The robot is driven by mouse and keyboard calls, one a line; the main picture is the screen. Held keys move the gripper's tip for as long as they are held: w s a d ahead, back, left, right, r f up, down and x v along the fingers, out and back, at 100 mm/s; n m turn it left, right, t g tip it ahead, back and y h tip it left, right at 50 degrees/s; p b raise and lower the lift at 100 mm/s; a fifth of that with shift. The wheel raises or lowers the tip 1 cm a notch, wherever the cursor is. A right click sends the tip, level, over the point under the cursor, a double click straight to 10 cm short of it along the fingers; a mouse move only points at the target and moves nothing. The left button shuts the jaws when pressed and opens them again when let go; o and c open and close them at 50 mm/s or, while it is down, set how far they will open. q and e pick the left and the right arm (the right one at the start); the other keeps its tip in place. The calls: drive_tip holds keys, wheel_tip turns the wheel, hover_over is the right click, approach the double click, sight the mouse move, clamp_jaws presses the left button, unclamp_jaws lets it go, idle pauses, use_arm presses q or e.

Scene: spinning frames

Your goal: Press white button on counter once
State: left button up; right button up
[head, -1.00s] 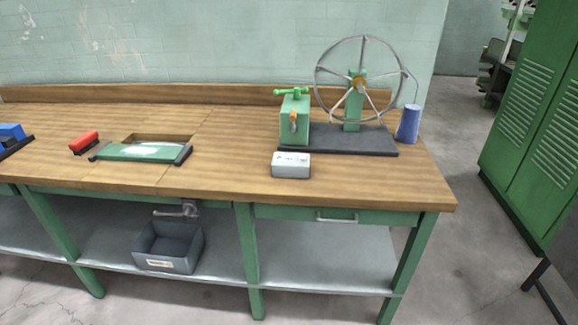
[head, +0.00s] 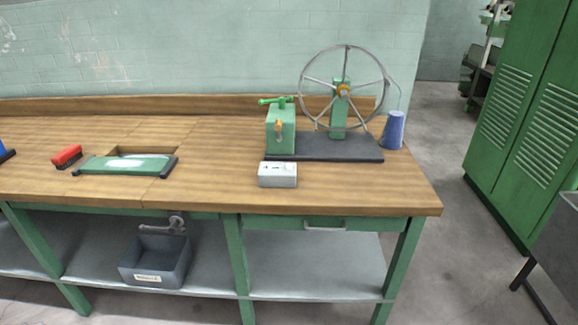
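A small light grey box (head: 277,175) sits near the front edge of the wooden workbench (head: 230,181), in front of the spinning machine. It looks like a counter, with a pale display strip on its top. A separate white button is too small to make out. The spinning machine has a large spoked wheel (head: 343,88), a green block (head: 281,130) with a green handle, and a dark base (head: 330,147). Neither of my grippers is in view.
A blue spool (head: 393,131) stands right of the machine. A red brush (head: 67,156) and a green plate (head: 124,165) lie on the left. A grey bin (head: 156,261) sits on the lower shelf. Green lockers (head: 525,130) stand right. Floor between bench and lockers is clear.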

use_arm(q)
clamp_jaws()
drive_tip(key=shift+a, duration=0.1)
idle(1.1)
